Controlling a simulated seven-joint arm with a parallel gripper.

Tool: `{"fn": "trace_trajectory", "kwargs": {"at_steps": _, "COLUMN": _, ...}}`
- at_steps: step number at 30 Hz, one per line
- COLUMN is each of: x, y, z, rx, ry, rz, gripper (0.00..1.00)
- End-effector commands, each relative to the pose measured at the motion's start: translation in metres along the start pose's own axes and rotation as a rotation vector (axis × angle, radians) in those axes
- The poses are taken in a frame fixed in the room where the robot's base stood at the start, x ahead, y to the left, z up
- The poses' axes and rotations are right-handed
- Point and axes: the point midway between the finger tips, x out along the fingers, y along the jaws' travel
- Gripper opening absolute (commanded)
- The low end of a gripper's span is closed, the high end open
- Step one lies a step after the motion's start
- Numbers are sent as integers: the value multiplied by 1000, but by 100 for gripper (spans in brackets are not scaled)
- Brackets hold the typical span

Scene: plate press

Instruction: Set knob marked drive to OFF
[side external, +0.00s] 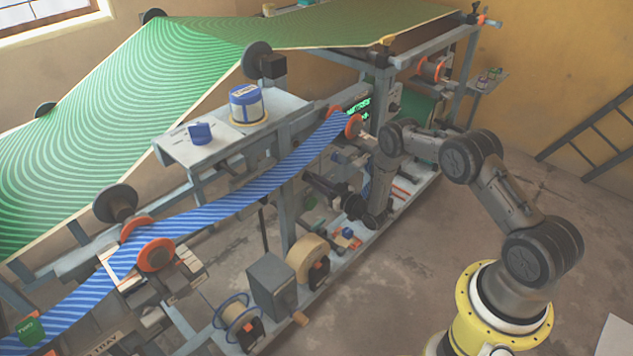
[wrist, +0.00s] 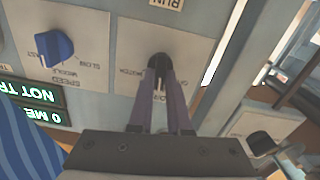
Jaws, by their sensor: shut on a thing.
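A black knob (wrist: 157,61) sits on a white plate (wrist: 194,45) in the wrist view. My gripper (wrist: 161,74) is shut on this knob, with one finger on each side of it. Letters show around the knob, partly covered by the fingers, and I cannot read the name drive on the plate. The knob's pointing direction is hard to tell because the fingers cover much of it. In the side external view my arm reaches to the machine's frame, and the fingertips and knob are too small to make out.
A blue knob (wrist: 54,47) on a speed plate is to the left in the wrist view. A lit green display (wrist: 31,101) and blue striped web (wrist: 24,145) lie below it. The floor (side external: 400,300) at the machine's near side is mostly clear.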

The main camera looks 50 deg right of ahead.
Motion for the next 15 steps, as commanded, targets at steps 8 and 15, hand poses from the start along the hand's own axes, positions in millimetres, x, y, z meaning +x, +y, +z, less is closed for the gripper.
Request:
{"fn": "trace_trajectory", "kwargs": {"at_steps": 8, "x": 0, "y": -1, "z": 0, "rx": -238, "ry": 0, "rz": 0, "gripper": 0}}
{"fn": "trace_trajectory", "kwargs": {"at_steps": 15, "x": 0, "y": -2, "z": 0, "rx": -465, "ry": 0, "rz": 0, "gripper": 0}}
